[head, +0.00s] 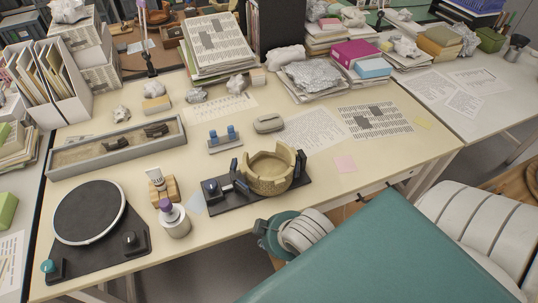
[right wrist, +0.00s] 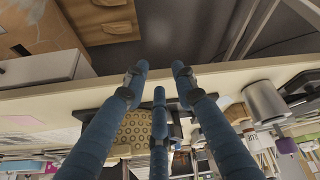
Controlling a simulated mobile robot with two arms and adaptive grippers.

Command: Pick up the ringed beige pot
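The ringed beige pot (head: 268,180) sits in a black holder (head: 217,205) near the table's front edge, between dark upright pads. Its rim is uneven and its mouth is open upward. In the right wrist view the pot (right wrist: 137,131) shows rows of small ring marks, partly hidden by my fingers. My right gripper (right wrist: 158,80) has its blue fingers spread apart, with nothing between them. The pot lies beyond the fingers, and I cannot tell the exact gap. The right gripper's fingers do not show in the head view. My left gripper is in neither view.
A long grey tray (head: 100,150), a blue-pegged stand (head: 225,140) and a grey case (head: 268,123) lie behind. Papers cover the right side.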

